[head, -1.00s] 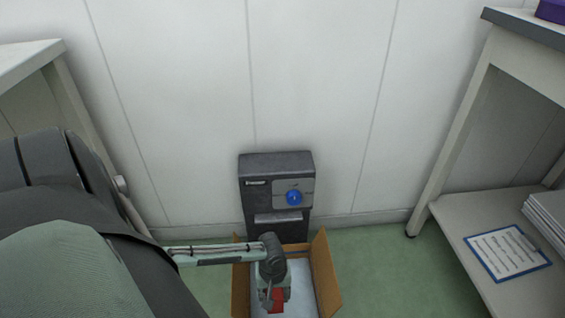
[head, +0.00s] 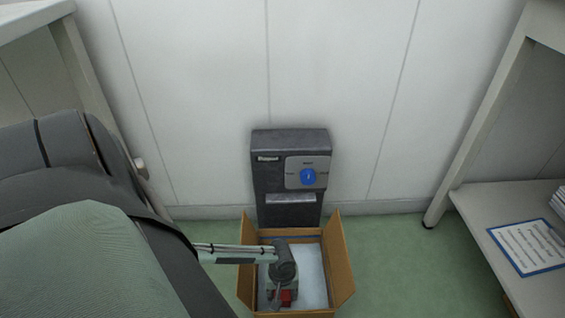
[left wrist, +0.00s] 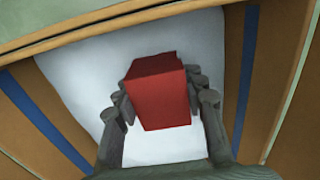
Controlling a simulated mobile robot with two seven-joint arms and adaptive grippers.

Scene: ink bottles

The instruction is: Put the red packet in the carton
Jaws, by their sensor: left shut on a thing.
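The red packet (left wrist: 158,92) is between the fingers of my left gripper (left wrist: 160,105), which is shut on it. In the head view the left gripper (head: 279,296) is over the open carton (head: 343,262), and a small part of the red packet (head: 286,297) shows beneath it. The carton is brown with its flaps up and a pale bottom. In the left wrist view the carton's wall (left wrist: 265,80) rises beside the gripper, and the pale bottom lies behind the packet. I cannot tell whether the packet touches the bottom. My right gripper is not in view.
A dark grey box with a blue knob (head: 308,178) stands against the white wall, just behind the carton. A shelf unit at right holds a clipboard (head: 530,246). A table (head: 35,18) is at left. Green floor is clear right of the carton.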

